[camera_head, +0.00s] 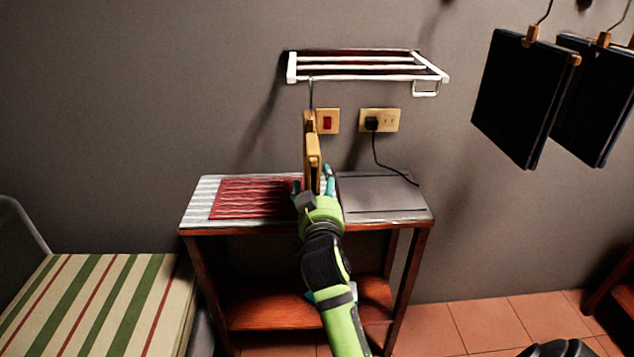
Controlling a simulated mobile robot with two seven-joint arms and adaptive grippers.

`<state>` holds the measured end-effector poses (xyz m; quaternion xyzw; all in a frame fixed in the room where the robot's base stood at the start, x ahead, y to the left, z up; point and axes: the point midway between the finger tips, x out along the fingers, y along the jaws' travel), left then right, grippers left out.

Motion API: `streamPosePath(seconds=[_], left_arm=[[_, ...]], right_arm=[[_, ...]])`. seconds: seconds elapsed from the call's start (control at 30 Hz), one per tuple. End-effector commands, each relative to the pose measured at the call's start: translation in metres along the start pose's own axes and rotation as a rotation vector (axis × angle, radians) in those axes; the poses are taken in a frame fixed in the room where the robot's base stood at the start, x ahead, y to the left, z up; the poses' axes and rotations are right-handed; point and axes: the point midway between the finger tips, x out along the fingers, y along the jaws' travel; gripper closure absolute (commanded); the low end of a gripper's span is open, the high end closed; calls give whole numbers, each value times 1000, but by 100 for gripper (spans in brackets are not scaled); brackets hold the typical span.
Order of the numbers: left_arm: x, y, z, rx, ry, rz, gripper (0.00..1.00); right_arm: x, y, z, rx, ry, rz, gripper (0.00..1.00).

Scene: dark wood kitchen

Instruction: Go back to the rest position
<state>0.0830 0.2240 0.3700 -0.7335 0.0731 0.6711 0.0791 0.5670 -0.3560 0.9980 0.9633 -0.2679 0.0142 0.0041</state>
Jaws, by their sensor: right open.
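My right gripper (313,185) is at the middle of the view, in front of a small wooden table, on the end of my green and black arm. Its teal fingers are open on either side of a tan, board-like thing (311,165). That thing hangs upright, seen nearly edge-on, from a hook under the white wall rack. I cannot tell whether a finger touches it. My left gripper is not in view.
The table (414,216) holds a red mat (243,199) and a dark flat device with a cord to the wall socket (392,120). The white rack (366,66) is above. A striped bed (95,305) stands left. Dark items (520,95) hang at right.

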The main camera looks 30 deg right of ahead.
Motion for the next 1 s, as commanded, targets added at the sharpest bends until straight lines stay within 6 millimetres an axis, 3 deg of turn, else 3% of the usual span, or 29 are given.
streamPosePath(seconds=[0.1, 0.3, 0.57, 0.67, 0.77, 0.87, 1.0], left_arm=[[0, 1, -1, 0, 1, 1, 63], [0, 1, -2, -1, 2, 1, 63], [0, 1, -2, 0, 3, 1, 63], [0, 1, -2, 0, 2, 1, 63], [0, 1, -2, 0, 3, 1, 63], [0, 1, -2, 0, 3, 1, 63], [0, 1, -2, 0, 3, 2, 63]], right_arm=[[-23, 0, 0, 4, -1, -1, 30], [-50, 0, -1, 2, 3, -1, 30], [-58, 0, -2, 0, 4, 0, 30], [-61, 1, 6, -8, -24, -6, 30], [-72, 1, 32, -32, -114, -30, 30], [-97, 0, 77, -81, -280, -83, 30], [-158, -2, 149, -186, -580, -211, 30]])
